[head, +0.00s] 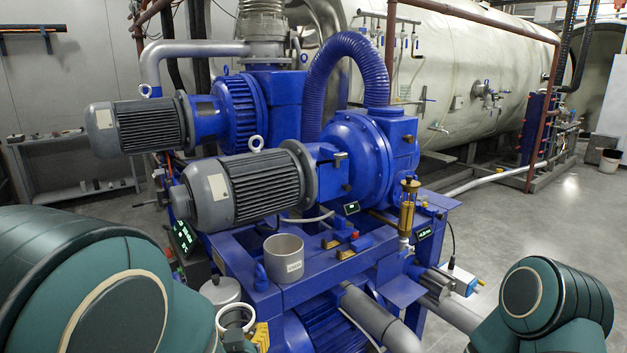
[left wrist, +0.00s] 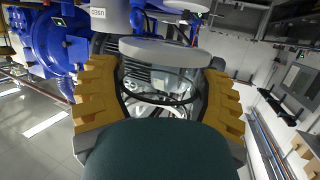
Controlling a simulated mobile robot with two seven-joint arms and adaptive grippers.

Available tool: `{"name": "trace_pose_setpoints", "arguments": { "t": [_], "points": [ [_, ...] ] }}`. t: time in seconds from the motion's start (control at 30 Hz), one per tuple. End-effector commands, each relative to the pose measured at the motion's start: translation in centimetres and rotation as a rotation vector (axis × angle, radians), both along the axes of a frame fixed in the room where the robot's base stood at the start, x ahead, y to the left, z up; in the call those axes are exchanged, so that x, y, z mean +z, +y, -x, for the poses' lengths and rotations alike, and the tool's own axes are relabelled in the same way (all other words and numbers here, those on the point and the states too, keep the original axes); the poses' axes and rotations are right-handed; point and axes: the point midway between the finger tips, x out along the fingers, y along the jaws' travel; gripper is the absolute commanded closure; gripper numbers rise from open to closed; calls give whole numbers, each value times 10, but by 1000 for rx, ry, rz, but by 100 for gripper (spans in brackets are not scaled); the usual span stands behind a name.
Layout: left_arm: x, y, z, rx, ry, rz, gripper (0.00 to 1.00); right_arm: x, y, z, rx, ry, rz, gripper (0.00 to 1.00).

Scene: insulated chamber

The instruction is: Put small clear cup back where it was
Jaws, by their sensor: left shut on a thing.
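The small clear cup (head: 235,316) is at the bottom of the head view, showing a pale round rim. In the left wrist view, the cup (left wrist: 165,52) sits between the yellow fingers, with a pale round face and a see-through part below it. My left gripper (left wrist: 158,97) is shut on it. In the head view, my left gripper (head: 244,333) is low in front of the blue pump frame, partly cut off by the picture edge. The cup looks held clear of any surface. My right gripper is out of view.
A larger grey labelled cup (head: 284,261) stands on the blue pump frame (head: 320,283). A lidded grey pot (head: 220,290) is left of it, close behind the held cup. A brass-and-glass oiler (head: 408,205) and grey pipes (head: 382,318) stick out to the right.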

Motion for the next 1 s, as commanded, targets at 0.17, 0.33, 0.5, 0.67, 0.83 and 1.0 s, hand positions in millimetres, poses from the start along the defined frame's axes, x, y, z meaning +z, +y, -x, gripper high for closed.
{"name": "trace_pose_setpoints", "arguments": {
  "t": [0.17, 0.33, 0.5, 0.67, 0.83, 1.0],
  "points": [
    [-20, 13, -10, -29, 5, -2, 72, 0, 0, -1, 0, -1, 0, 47],
    [-47, 22, -18, -81, 8, -3, 72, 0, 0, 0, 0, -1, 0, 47],
    [-81, 31, -22, -150, 8, 0, 72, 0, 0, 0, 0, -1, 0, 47],
    [-105, 35, -21, -198, 6, 0, 72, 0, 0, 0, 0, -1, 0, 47],
    [-116, 36, -20, -223, 2, 1, 72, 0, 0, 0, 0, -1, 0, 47],
    [-117, 36, -20, -225, -1, 1, 72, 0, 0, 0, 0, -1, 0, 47]
  ]
}}
